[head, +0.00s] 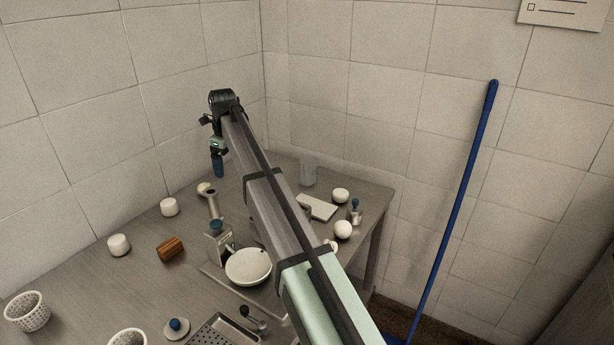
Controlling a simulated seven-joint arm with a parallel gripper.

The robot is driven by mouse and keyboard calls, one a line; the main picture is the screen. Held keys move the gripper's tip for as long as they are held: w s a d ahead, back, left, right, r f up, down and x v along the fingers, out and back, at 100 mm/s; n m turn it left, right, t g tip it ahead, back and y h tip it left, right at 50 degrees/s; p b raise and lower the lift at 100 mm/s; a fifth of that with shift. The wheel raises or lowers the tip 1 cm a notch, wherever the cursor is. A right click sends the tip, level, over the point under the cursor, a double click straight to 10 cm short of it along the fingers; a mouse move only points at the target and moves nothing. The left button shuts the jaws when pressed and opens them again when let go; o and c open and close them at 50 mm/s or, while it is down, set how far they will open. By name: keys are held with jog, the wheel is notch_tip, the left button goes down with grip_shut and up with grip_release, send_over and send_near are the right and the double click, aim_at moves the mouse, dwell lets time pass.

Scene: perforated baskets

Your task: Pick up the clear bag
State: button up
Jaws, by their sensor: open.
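A pale, see-through upright object (308,171) stands at the back of the table near the wall corner. It looks like the clear bag, but it is small and its form is hard to make out. My gripper (218,168) hangs over the back left part of the table, its blue fingers pointing down. It is open, and nothing shows between the fingers. It is well to the left of the see-through object, apart from it. My arm crosses the middle of the view and hides part of the table.
A white flat block (317,207) lies just in front of the see-through object, with white round items (343,229) to its right. A metal grinder-like device (218,243) with a white dish (248,267) stands mid-table. Perforated white baskets (27,311) stand front left. Tiled walls border the table.

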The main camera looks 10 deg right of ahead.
jog(key=h, duration=0.2)
send_near(304, 157)
jog(key=s+a+f, duration=0.2)
jog(key=s+a, duration=0.4)
jog(key=w+d+r+n+t+h, duration=0.2)
jog(key=d+n, duration=0.2)
jog(key=n, duration=1.1)
jog(key=x, duration=0.8)
jog(key=shift+s+f, duration=0.2)
jog(key=shift+f, duration=0.2)
jog(key=shift+s+d+x, duration=0.1)
jog(key=shift+s+x, duration=0.05)
jog(key=shift+x, duration=1.2)
jog(key=shift+s+d+x, duration=0.1)
jog(key=shift+s+x, duration=0.1)
jog(key=shift+x, duration=1.15)
jog(key=c, duration=1)
